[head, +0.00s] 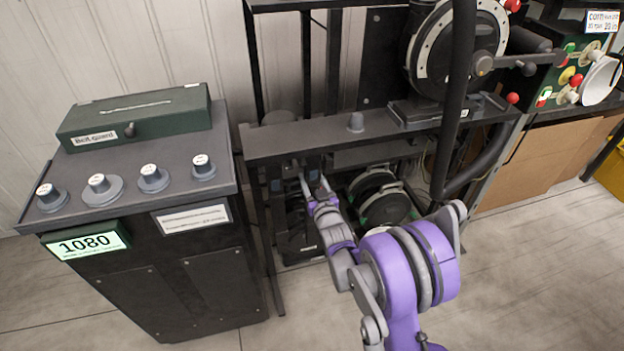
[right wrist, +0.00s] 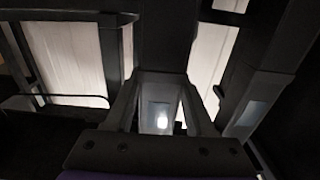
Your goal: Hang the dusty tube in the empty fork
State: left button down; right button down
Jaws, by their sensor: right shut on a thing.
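My right gripper (head: 316,188) reaches in under the front bar of the dark stand. In the right wrist view its fingers (right wrist: 160,105) are closed on a dark, upright, tube-like piece (right wrist: 165,45). Most of this piece is lost in shadow in the head view, and I cannot make out dust on it. Another dark upright piece with a pale bluish patch (right wrist: 255,108) stands to its right in the wrist view. I cannot clearly make out an empty fork. My left gripper is not in view.
A dark cabinet with several knobs and a 1080 display (head: 87,244) stands left. The stand's bar (head: 300,138) runs above my gripper. Black reels (head: 385,205) sit low to its right. A thick black hose (head: 460,90) hangs at right. The front floor (head: 530,290) is clear.

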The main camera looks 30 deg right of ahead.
jog(key=shift+f+b, duration=0.35)
jog(key=shift+f, duration=0.1)
jog(key=shift+c, duration=0.8)
grip_release()
jog(key=p+v, duration=0.1)
jog(key=v, duration=1)
